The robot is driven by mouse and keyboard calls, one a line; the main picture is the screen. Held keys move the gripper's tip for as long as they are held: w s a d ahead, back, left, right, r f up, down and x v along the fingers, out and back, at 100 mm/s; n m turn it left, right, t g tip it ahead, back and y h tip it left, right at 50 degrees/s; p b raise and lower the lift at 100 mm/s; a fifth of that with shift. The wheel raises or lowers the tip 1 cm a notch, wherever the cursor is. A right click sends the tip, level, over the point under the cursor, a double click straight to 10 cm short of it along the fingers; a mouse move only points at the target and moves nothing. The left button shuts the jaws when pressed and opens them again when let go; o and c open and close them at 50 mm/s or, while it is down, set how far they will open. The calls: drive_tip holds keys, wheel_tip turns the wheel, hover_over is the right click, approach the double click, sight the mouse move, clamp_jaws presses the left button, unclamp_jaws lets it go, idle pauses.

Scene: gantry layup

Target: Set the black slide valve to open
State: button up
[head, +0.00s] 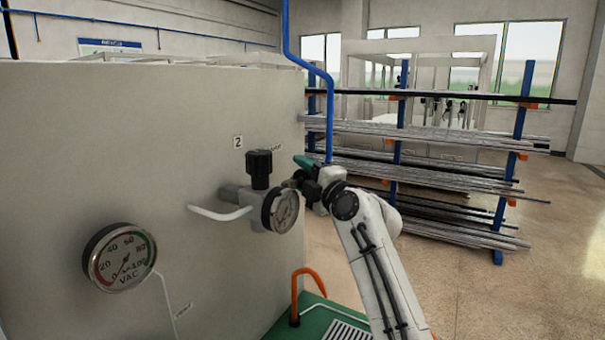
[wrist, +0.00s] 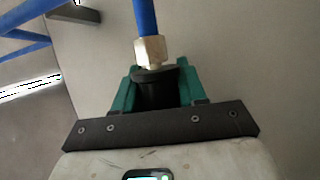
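The black slide valve (wrist: 157,90) shows in the wrist view as a dark sleeve below a metal hex fitting on a blue pipe. My gripper's green fingers (wrist: 156,92) stand on both sides of it, with no clear gap, so they look shut on it. The valve's lower part is hidden by the gripper's dark crossbar, and I cannot read its slide position. In the head view my gripper (head: 306,165) is at the right edge of the grey cabinet, at the lower end of the blue pipe (head: 329,110). The valve is mostly hidden there.
On the grey cabinet (head: 100,160) are a black-knobbed regulator (head: 260,168) with a gauge (head: 281,211), close left of my gripper, and a vacuum gauge (head: 120,257). An orange hooked pipe (head: 296,298) stands below. A rack of bars (head: 430,140) is behind; floor at right is clear.

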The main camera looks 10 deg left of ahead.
clamp_jaws()
